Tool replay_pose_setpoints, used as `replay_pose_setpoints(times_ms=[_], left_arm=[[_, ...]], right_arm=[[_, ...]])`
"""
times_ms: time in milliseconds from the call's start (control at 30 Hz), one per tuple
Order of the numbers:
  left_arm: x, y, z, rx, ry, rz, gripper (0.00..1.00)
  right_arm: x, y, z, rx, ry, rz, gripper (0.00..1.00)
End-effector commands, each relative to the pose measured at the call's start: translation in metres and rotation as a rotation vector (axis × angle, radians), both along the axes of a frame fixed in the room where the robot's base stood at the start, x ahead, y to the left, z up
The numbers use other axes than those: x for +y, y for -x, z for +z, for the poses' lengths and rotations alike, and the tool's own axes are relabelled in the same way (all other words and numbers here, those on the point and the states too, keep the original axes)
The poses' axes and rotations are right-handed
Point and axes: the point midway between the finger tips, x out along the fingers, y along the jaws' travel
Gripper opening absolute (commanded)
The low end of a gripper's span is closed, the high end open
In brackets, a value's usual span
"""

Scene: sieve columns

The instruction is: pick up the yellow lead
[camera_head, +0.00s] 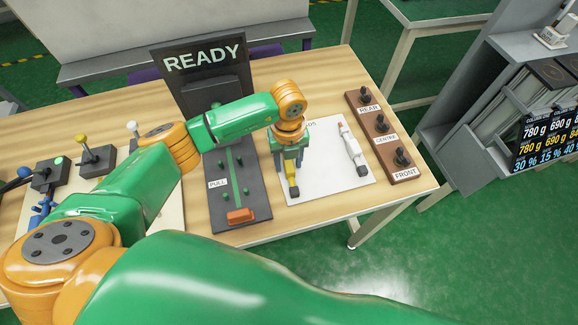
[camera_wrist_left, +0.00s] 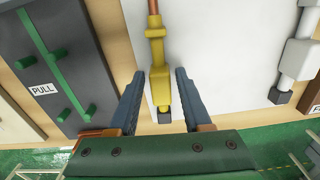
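The yellow lead (camera_head: 293,185) lies on the white mat (camera_head: 325,180) in the head view, partly hidden by my left gripper (camera_head: 290,160). In the left wrist view the yellow lead (camera_wrist_left: 156,65) has a copper-coloured end at the top and a dark tip. My left gripper (camera_wrist_left: 160,74) is open, with one finger on each side of the lead and a visible gap to each. I cannot tell how far above the mat the fingertips are. My right gripper is not in view.
A white lead (camera_head: 350,147) lies to the right on the same mat. A brown block (camera_head: 402,174) with dark knobs, labelled REAR, CENTRE and FRONT, stands beyond it. A grey PULL panel (camera_head: 258,208) is on the left, below the READY sign (camera_head: 203,60).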

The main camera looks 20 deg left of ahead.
Motion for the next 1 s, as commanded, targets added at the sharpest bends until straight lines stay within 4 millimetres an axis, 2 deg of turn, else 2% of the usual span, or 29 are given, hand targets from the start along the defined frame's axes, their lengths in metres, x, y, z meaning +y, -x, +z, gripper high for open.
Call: replay_pose_setpoints(times_ms=[33,100,167,533,633,700,767,900,1000], left_arm=[[0.000,0.000,0.000,0.000,0.000,0.000,0.33],[0.000,0.000,0.000,0.000,0.000,0.000,0.14],[0.000,0.000,0.000,0.000,0.000,0.000,0.00],[0.000,0.000,0.003,0.000,0.000,0.000,0.00],[0.000,-0.001,0.014,-0.004,0.000,-0.002,0.00],[0.000,-0.001,0.029,-0.006,0.001,-0.002,0.00],[0.001,0.012,0.046,-0.005,0.002,-0.004,0.00],[0.003,0.045,0.086,-0.007,0.002,-0.006,0.00],[0.006,0.075,0.101,-0.005,-0.003,-0.005,0.00]], right_arm=[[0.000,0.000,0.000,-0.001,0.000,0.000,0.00],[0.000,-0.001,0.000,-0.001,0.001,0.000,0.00],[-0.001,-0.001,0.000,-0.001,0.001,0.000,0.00],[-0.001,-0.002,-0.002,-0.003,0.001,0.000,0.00],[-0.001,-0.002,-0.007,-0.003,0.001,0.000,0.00],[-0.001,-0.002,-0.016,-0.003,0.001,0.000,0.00],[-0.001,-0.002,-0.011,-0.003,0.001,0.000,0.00],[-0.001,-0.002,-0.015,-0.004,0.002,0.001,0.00],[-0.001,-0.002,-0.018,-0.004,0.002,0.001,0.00]])
